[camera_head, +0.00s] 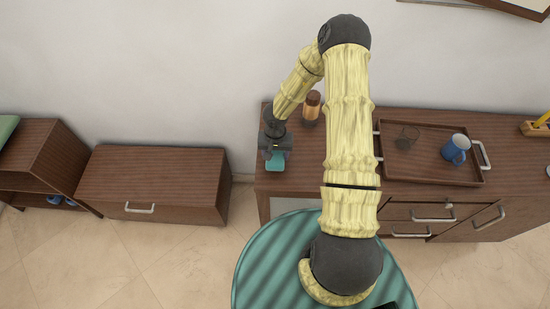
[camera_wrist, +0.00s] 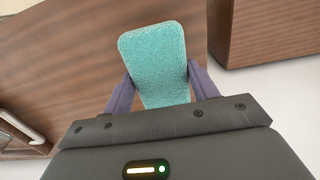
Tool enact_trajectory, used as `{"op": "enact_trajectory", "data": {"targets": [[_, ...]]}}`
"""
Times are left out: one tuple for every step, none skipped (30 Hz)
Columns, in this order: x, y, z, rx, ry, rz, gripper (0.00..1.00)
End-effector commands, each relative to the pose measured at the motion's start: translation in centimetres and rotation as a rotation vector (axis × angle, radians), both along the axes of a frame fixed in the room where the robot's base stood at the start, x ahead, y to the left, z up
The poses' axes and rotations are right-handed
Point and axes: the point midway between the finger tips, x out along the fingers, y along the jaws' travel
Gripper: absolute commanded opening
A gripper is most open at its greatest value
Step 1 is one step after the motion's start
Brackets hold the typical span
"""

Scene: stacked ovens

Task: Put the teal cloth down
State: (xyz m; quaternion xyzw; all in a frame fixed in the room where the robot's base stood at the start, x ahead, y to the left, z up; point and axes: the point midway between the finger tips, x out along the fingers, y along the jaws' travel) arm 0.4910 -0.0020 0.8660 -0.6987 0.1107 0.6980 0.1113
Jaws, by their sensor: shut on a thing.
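The teal cloth (camera_wrist: 155,55) is a flat, rounded rectangular pad between the two purple fingers of my gripper (camera_wrist: 162,82) in the wrist view. My gripper is shut on it, and its far end sticks out past the fingertips. In the head view the cloth (camera_head: 276,162) shows just below my gripper (camera_head: 275,150), over the left end of the brown wooden cabinet (camera_head: 300,170). I cannot tell whether the cloth touches the cabinet top.
A brown bottle (camera_head: 312,106) stands behind and right of my gripper. A lower brown chest (camera_head: 155,178) stands left, across a gap. My arm crosses the cabinet's middle.

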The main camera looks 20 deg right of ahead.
Motion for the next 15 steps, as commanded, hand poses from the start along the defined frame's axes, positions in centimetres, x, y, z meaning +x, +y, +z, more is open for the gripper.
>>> {"op": "enact_trajectory", "data": {"targets": [[-0.1,0.1,-1.0,-0.002,0.004,0.002,0.4],[-0.1,0.1,-1.4,-0.001,0.003,0.003,0.4],[-0.1,0.2,-2.0,0.0,0.003,0.005,0.4],[-0.1,0.2,-2.4,-0.001,0.003,0.005,0.4],[-0.1,0.2,-2.6,-0.001,0.003,0.004,0.4],[0.0,0.2,-2.9,0.0,0.002,0.004,0.4],[0.0,0.2,-2.9,-0.001,0.001,0.004,0.4],[0.0,0.2,-3.0,0.0,0.001,0.004,0.4],[0.0,0.2,-2.9,0.0,0.0,0.004,0.4],[0.0,0.2,-2.9,0.0,0.0,0.004,0.4],[0.0,0.2,-2.9,0.0,0.0,0.004,0.4],[0.0,0.2,-2.9,0.0,0.001,0.004,0.4],[0.0,0.2,-2.9,0.0,0.001,0.004,0.4],[0.0,0.2,-2.9,0.0,0.001,0.004,0.4],[0.0,0.2,-3.0,-0.001,0.001,0.004,0.4]]}}
